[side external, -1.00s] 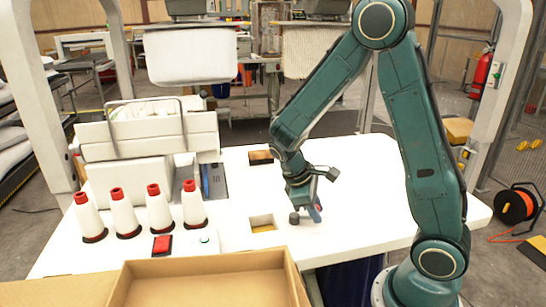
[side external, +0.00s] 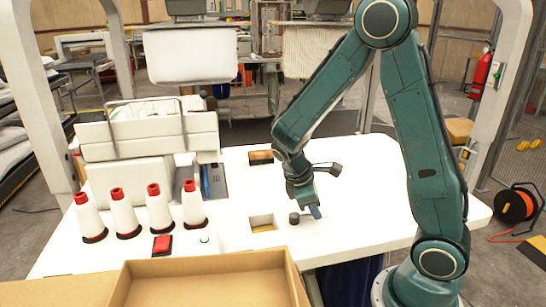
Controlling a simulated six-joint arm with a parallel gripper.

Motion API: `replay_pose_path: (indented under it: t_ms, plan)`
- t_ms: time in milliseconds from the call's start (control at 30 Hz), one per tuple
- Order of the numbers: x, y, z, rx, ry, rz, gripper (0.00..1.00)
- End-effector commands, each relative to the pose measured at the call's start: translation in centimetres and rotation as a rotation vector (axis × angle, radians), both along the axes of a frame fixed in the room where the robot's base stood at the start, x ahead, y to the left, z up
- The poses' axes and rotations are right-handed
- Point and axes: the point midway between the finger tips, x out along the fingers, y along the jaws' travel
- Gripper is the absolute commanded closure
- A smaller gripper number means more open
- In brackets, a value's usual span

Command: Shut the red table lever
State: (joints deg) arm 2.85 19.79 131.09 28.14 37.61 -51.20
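My gripper (side external: 312,208) points down close over the white table (side external: 350,170), right of a square opening in its top. A blue fingertip shows; the other finger is hidden or too small to make out, so I cannot tell whether it is open or shut. A small dark knob (side external: 294,218) stands just left of the fingertip, apart from it in the picture; its base is unclear. No red lever is clearly visible beside my gripper.
Several red-topped white cones (side external: 158,208) stand at left before a white machine (side external: 150,140). An open cardboard box (side external: 205,268) is in front. A brown block (side external: 261,157) lies farther back. The table's right part is clear.

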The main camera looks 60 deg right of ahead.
Motion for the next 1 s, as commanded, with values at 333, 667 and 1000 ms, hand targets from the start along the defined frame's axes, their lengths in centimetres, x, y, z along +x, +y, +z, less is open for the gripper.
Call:
replay_pose_path:
  t_ms: [333,667,1000]
  plan:
    - [0.0,0.0,0.0,0.0,0.001,-0.002,0.58]
    - [0.4,0.5,1.4,-0.001,-0.002,-0.002,0.58]
    - [1.5,2.4,6.1,-0.001,-0.005,0.0,0.58]
